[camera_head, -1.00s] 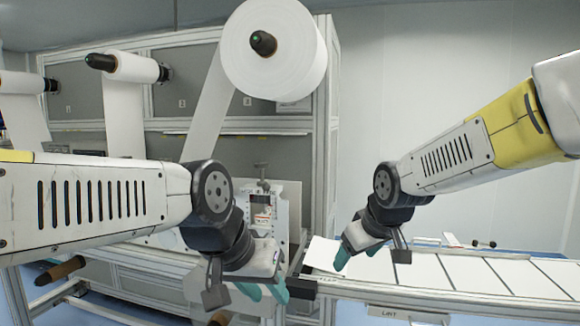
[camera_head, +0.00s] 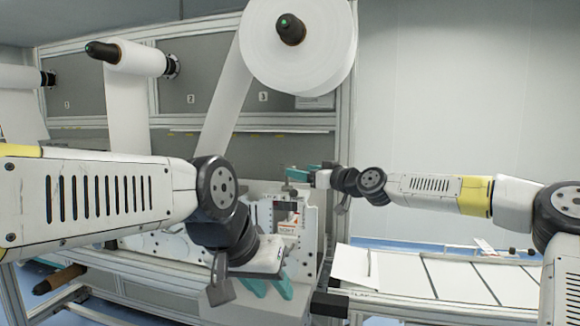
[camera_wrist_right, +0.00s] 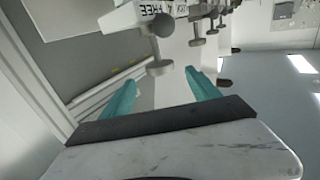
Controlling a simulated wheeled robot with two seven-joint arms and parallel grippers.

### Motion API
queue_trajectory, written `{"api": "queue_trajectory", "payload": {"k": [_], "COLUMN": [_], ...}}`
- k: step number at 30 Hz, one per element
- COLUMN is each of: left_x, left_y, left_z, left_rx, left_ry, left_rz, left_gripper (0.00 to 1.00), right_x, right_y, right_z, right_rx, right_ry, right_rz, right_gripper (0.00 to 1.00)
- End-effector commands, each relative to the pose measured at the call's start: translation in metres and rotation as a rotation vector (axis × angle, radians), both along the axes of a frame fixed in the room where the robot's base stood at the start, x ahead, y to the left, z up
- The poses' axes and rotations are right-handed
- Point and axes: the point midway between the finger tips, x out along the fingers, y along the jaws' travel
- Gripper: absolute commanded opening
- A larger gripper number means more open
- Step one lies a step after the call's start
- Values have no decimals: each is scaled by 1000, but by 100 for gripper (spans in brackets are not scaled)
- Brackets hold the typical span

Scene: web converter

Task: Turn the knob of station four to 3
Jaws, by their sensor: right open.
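The pointer setting is not readable. My left gripper (camera_head: 270,287) hangs lower, in front of the plate, fingers apart and empty.
A large white roll (camera_head: 330,60) hangs above, its web running down behind the station. More grey knobs (camera_wrist_right: 195,40) line up beyond in the wrist view. A conveyor-like table (camera_head: 450,285) stands at the right. The wall side on the right is clear.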

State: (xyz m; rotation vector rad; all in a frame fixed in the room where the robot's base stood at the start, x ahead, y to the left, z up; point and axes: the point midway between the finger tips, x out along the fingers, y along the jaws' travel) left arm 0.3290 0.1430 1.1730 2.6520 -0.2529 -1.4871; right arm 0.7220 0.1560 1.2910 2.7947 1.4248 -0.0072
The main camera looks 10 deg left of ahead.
Motion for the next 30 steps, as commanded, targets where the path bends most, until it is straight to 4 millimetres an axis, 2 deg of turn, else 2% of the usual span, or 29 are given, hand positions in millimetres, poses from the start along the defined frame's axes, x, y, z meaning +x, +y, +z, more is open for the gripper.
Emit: {"api": "queue_trajectory", "payload": {"k": [5,15,21,27,28,30], "left_x": [0,0,0,0,0,0], "left_y": [0,0,0,0,0,0], "left_z": [0,0,0,0,0,0], "left_rx": [1,0,0,0,0,0], "left_ry": [0,0,0,0,0,0], "left_rz": [-1,0,0,0,0,0], "left_gripper": [36,36,36,36,36,36], "right_x": [10,40,46,46,46,46], "right_y": [12,54,62,62,62,62], "right_z": [2,1,1,1,1,1], "right_rx": [8,8,7,6,6,6], "right_ry": [-4,-1,-1,-1,-1,-1], "right_rz": [-1,0,-2,-1,-1,-1], "right_gripper": [71,71,71,71,69,55]}}
